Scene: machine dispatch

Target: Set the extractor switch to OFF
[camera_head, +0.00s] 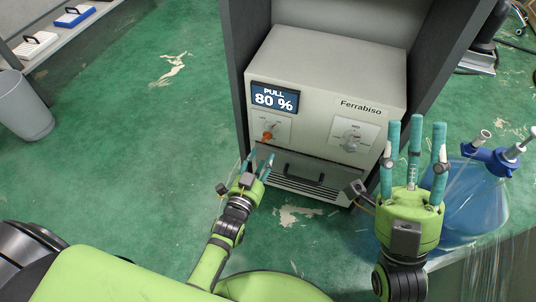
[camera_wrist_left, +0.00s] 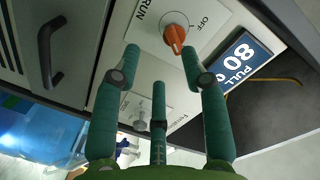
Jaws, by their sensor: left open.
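The extractor switch (camera_head: 267,136) is an orange knob on the grey Ferrabiso machine (camera_head: 330,55), below its display. In the left wrist view the orange knob (camera_wrist_left: 175,38) sits on a white plate between the words RUN and OFF. Its orange end points away from both words; I cannot tell its exact setting. My left gripper (camera_head: 258,161) is open and empty just below the switch. In the left wrist view its fingertips (camera_wrist_left: 160,52) are spread near the knob, one close beside it; contact is unclear. My right gripper (camera_head: 415,125) is open and empty, fingers upright, right of the machine.
The blue display (camera_head: 274,97) reads PULL 80 %. A second grey knob (camera_head: 351,139) is at the right of the panel, and a drawer handle (camera_head: 303,174) lies below. Dark cabinet walls flank the machine. A blue bottle (camera_head: 470,200) stands at right.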

